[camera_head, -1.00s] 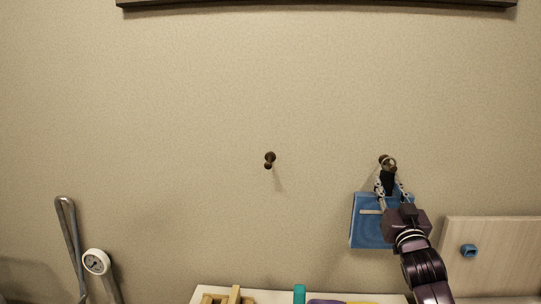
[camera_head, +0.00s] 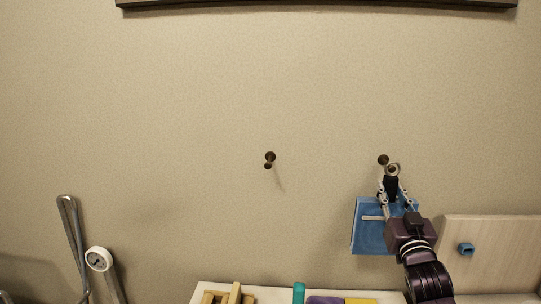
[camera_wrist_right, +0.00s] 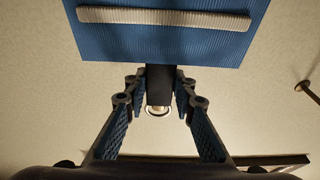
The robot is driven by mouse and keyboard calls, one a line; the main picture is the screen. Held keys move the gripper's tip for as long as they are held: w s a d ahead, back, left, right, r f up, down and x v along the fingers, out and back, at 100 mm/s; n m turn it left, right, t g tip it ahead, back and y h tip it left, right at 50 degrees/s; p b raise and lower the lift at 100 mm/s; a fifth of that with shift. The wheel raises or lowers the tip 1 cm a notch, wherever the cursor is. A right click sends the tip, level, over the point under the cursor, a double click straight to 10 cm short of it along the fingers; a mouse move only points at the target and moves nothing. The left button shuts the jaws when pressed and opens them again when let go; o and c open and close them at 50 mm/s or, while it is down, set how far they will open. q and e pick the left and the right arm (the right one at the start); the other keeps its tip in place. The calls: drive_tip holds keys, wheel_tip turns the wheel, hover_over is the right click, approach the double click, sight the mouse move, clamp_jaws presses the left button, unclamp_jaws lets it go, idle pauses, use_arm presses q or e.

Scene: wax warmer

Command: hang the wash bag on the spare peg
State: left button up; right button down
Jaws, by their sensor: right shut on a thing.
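The wash bag (camera_head: 371,235) is a blue flat bag with a pale strip, a black strap and a metal ring (camera_head: 392,170). My right gripper (camera_head: 391,187) is shut on the black strap, which shows between its fingers in the wrist view (camera_wrist_right: 160,85). The ring appears just below and right of the right peg (camera_head: 383,159); whether they touch is hard to tell. A bare dark peg (camera_head: 269,160) is on the wall at centre; a peg also shows at the right of the wrist view (camera_wrist_right: 306,89). My left gripper is out of view.
A white-topped surface (camera_head: 275,295) at the bottom holds wooden pieces (camera_head: 228,296) and coloured items. A pale board (camera_head: 500,255) with a blue block (camera_head: 466,249) stands at right. A grey metal bar (camera_head: 72,235) and white gauge (camera_head: 99,259) are at left. The wall between the pegs is clear.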

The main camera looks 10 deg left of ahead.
drive_tip(key=shift+s+d+r+p, duration=0.15)
drive_tip(key=shift+s+p, duration=0.5)
drive_tip(key=shift+s, duration=0.5)
drive_tip(key=shift+s+a+r+p, duration=0.15)
drive_tip(key=shift+s+p, duration=0.45)
drive_tip(key=shift+s, duration=0.55)
drive_tip(key=shift+s+d, duration=0.1)
drive_tip(key=shift+s, duration=0.7)
